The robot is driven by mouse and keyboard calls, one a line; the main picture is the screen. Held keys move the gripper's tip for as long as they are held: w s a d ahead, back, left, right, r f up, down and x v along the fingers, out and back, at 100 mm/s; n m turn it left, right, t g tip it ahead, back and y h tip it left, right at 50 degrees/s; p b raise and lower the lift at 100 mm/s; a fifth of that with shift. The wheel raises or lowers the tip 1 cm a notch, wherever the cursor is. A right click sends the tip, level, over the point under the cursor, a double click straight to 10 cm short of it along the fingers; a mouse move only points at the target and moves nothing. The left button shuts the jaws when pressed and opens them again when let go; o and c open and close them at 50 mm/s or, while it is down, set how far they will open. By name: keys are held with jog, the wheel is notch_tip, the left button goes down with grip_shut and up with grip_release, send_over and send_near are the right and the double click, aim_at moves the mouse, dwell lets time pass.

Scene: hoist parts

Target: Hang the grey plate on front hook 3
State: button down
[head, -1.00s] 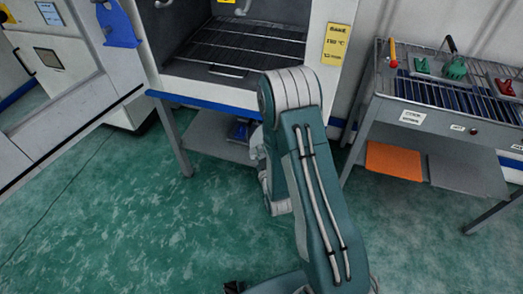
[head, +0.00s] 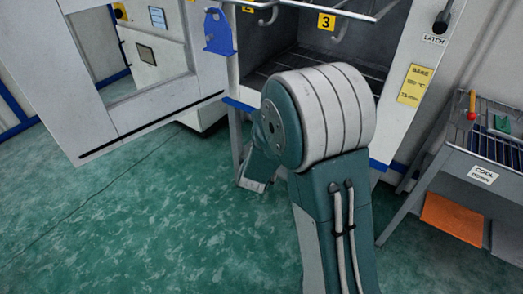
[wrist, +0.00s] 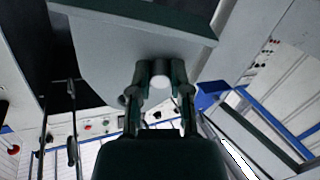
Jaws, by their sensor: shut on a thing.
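The grey plate (wrist: 130,45) fills the upper middle of the wrist view. In the head view my arm's large joint hides the gripper and plate. Yellow label 3 (head: 326,21) is on the rack rail at the top of the open oven, with a wire hook (head: 342,28) just right of it. Another hook (head: 268,17) hangs to the left, near a partly cut-off yellow label. I cannot tell the plate's distance from hook 3.
The open oven door (head: 145,100) stands at the left, with a blue bracket (head: 219,33) near its edge. The oven's right post carries a latch (head: 440,22). A cooling table (head: 470,172) with an orange panel (head: 454,218) below stands right. Green floor at left is clear.

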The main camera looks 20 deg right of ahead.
jog(key=s+r+m+g+h, duration=0.2)
jog(key=s+r, duration=0.2)
jog(key=r, duration=0.3)
jog(key=s+d+r+m+g+h, duration=0.1)
jog(key=s+r, duration=0.2)
jog(key=r, duration=0.5)
jog(key=s+r+m+g+h, duration=0.2)
jog(key=s+r, duration=0.2)
jog(key=r, duration=0.3)
jog(key=x, duration=1.2)
jog(key=shift+w+d+f, duration=0.2)
jog(key=shift+d+f, duration=0.05)
dwell(1.0)
jog(key=shift+f, duration=0.4)
dwell(0.5)
dwell(0.5)
jog(key=shift+c, duration=2.4)
grip_release()
